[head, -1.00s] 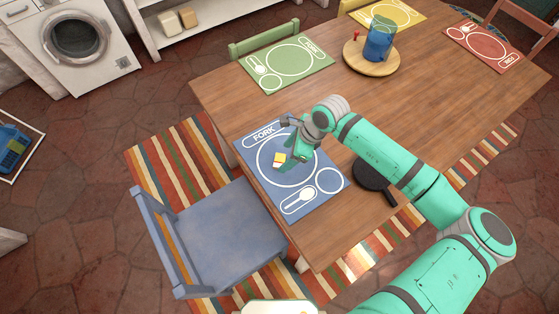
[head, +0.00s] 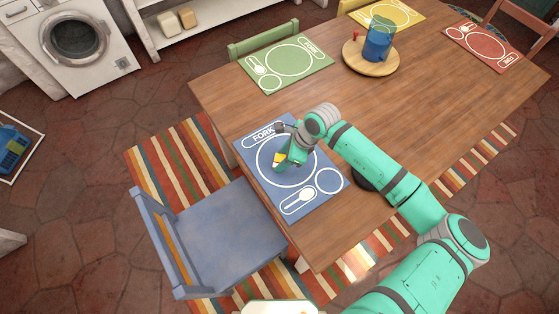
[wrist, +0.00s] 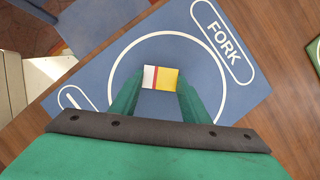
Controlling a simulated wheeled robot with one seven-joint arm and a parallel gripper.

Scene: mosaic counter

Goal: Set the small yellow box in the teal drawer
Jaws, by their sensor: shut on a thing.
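The small yellow box (wrist: 161,77), with a white end and a red stripe, sits between the fingertips of my gripper (wrist: 158,84) in the wrist view. The gripper is shut on it. In the head view, the box (head: 277,161) and my gripper (head: 285,158) are over the blue placemat (head: 318,205) near the table's left end. I cannot tell how high the box is above the mat. No teal drawer shows in these views.
A blue chair (head: 225,235) stands at the near left edge of the wooden table (head: 345,115). A dark pan (head: 362,182) is mostly hidden by my arm. A blue pitcher (head: 379,40) stands on a round board (head: 354,58) at the back.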

